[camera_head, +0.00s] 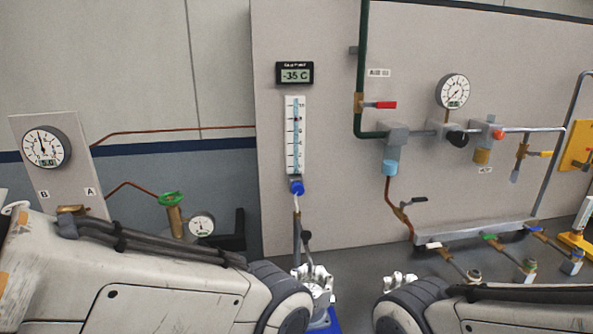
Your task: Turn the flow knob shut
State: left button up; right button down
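The blue flow knob (297,187) sits at the lower end of the upright flow meter (294,136), a clear tube with a scale on the grey panel. A pipe runs down from it to a dark-handled lever (306,238). My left gripper (316,274) seems to be the pale metal shape beyond my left arm's end, below the knob and apart from it. My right gripper (399,278) shows only as a small pale shape above my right arm's rounded joint. Their fingers are too small and hidden to tell open from shut.
A display (294,74) reads about -35 above the meter. A red-handled valve (380,105), a gauge (453,91) and a manifold (470,232) with several levers are to the right. A green handwheel (171,198) and another gauge (46,146) are left.

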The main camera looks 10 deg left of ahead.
aim_at(298, 188)
jog(key=k, duration=1.05)
jog(key=u, duration=0.85)
jog(key=i, duration=0.95)
jog(key=z, duration=0.3)
